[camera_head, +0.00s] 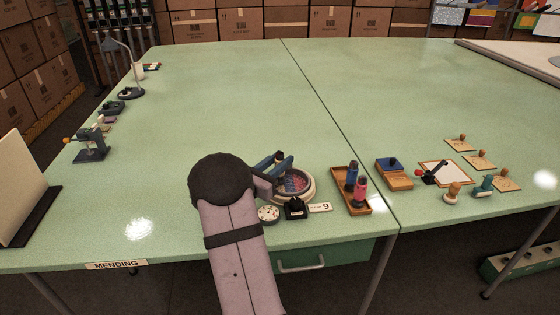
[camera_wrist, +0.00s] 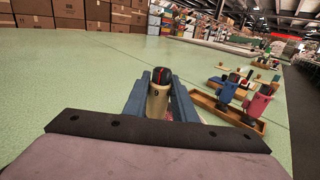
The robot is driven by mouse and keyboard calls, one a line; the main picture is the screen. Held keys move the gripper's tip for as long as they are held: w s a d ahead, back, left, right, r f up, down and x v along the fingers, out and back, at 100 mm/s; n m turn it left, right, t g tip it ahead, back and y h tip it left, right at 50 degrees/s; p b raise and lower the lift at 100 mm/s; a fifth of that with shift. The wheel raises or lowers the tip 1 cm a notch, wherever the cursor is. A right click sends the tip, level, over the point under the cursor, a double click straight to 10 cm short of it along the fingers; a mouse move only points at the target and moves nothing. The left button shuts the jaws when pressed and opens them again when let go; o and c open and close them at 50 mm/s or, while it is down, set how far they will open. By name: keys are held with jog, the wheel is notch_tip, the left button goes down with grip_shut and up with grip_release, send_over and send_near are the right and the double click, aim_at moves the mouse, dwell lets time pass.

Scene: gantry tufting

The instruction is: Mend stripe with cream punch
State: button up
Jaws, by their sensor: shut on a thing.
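My gripper (camera_head: 281,166) is shut on a cream punch (camera_wrist: 158,102), a pale barrel with a dark top and a small dark mark, held upright between the blue fingers (camera_wrist: 160,100) in the wrist view. In the head view the fingers are at the back left of a round hoop (camera_head: 309,192) with a pale rim and a dark blue and red patterned face. The punch is mostly hidden there, and I cannot tell whether its tip touches the cloth.
A wooden tray (camera_head: 339,183) right of the hoop holds a blue punch (camera_head: 351,174) and a pink punch (camera_head: 360,190). A dial (camera_head: 268,214), a small black stand (camera_head: 296,208) and a "9" card (camera_head: 320,208) sit in front. Stamps and cards lie farther right. The table behind is clear.

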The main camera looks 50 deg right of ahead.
jog(key=shift+f+b, duration=0.5)
jog(key=shift+f, duration=0.2)
dwell(1.0)
jog(key=shift+r+p, duration=2.2)
jog(key=shift+r, duration=1.45)
jog(key=shift+a, duration=0.1)
